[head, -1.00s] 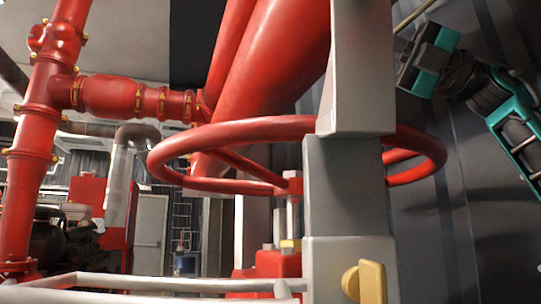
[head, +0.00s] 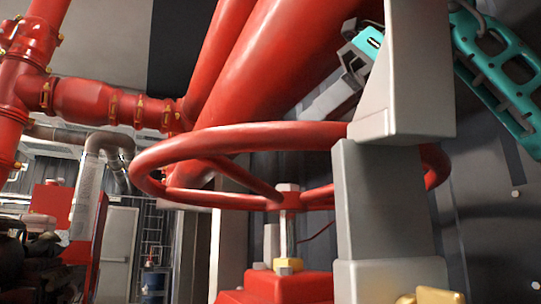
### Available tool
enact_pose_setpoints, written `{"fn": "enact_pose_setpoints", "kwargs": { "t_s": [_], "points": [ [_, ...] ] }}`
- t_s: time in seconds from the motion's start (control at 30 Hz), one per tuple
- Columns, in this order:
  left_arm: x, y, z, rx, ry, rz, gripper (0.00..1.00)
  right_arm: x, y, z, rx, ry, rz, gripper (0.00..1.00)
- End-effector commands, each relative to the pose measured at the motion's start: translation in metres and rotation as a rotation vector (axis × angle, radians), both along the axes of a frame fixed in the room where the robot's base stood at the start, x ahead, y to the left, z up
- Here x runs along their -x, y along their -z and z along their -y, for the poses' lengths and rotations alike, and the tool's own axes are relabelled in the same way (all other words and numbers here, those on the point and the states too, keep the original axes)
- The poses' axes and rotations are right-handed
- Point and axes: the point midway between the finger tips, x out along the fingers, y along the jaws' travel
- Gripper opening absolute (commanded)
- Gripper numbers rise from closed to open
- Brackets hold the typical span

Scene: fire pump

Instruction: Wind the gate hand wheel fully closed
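The red hand wheel (head: 150,155) lies roughly level in the middle of the head view, its rim seen nearly edge-on. Its hub (head: 287,197) sits on a bright stem above a red valve body (head: 275,289). A pale upright post hides the right part of the wheel. My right gripper (head: 350,68) is behind the post at upper right, above and beyond the wheel, apart from the rim as far as I can see. It is partly hidden, so its opening is unclear. My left gripper is not in view.
The pale grey post (head: 385,200), with a yellow knob (head: 435,296) low on it, stands close in front of the wheel. Thick red pipes (head: 270,60) slope behind the wheel, and more red piping (head: 95,100) runs at left. A dark wall is at right.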

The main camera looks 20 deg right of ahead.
Motion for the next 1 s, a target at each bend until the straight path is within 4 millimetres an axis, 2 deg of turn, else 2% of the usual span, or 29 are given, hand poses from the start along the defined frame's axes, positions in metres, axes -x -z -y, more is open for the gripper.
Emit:
{"fn": "enact_pose_setpoints", "kwargs": {
  "t_s": [0.3, 0.53, 0.73, 1.0],
  "points": [
    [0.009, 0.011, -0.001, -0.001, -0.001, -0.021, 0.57, -0.033, 0.028, -0.027, 0.002, 0.0, -0.005, 0.0],
    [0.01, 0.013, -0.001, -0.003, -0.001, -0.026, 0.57, -0.056, 0.046, -0.047, -0.001, 0.0, -0.004, 0.0],
    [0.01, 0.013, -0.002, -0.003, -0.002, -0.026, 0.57, -0.063, 0.051, -0.053, -0.002, -0.001, -0.002, 0.0],
    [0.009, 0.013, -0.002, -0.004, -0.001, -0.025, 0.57, -0.064, 0.052, -0.054, -0.003, 0.0, -0.002, 0.0]
  ]
}}
